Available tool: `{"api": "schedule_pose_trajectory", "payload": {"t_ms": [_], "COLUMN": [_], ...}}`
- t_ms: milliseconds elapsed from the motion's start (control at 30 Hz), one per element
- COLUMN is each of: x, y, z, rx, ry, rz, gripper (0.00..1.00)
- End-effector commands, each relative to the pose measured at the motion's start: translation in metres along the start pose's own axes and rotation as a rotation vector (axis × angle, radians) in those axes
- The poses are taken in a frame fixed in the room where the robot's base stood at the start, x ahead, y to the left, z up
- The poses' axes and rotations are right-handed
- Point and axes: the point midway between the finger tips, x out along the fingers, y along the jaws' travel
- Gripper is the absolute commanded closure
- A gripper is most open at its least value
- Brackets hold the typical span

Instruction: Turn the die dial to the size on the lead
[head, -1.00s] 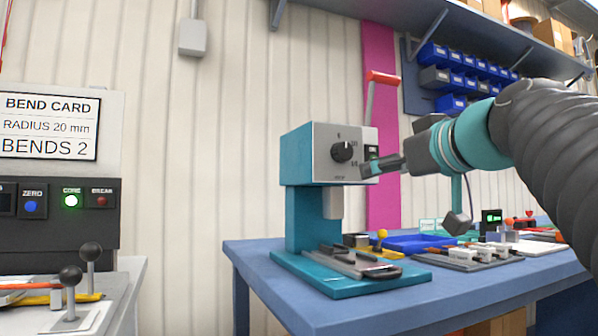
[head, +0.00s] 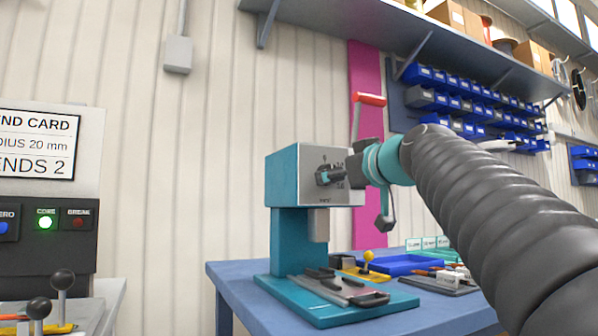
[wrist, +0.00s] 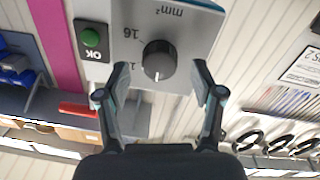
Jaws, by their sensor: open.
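The teal press (head: 284,178) stands on the blue bench with a light grey dial panel facing me. In the wrist view, upside down, the black round die dial (wrist: 159,60) has a white pointer mark towards the picture's bottom. The panel shows "mm²", "16" and a partly hidden number starting with 1. My gripper (wrist: 152,80) is open, its two fingers spread on either side of the dial's near edge. Whether they touch it I cannot tell. I cannot make out a size on any lead.
A green OK button (wrist: 90,37) is beside the dial panel. A red-handled lever (head: 369,99) rises behind the press. A blue tray (head: 400,265) and small parts lie on the bench (head: 235,285). Blue bins (head: 430,97) hang behind my arm.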

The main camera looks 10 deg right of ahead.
Motion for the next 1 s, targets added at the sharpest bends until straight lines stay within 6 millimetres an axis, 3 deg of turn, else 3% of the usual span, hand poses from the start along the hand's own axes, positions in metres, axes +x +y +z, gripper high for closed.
{"api": "schedule_pose_trajectory", "payload": {"t_ms": [200, 567, 800, 1000], "x": [0.022, 0.026, 0.026, 0.026], "y": [0.0, 0.0, 0.0, 0.0], "z": [-0.001, 0.0, 0.0, 0.0], "rx": [0.001, 0.0, 0.0, 0.006], "ry": [0.0, 0.0, 0.0, -0.001], "rz": [0.0, 0.001, 0.001, 0.001], "gripper": [0.33, 0.33, 0.9, 0.93]}}
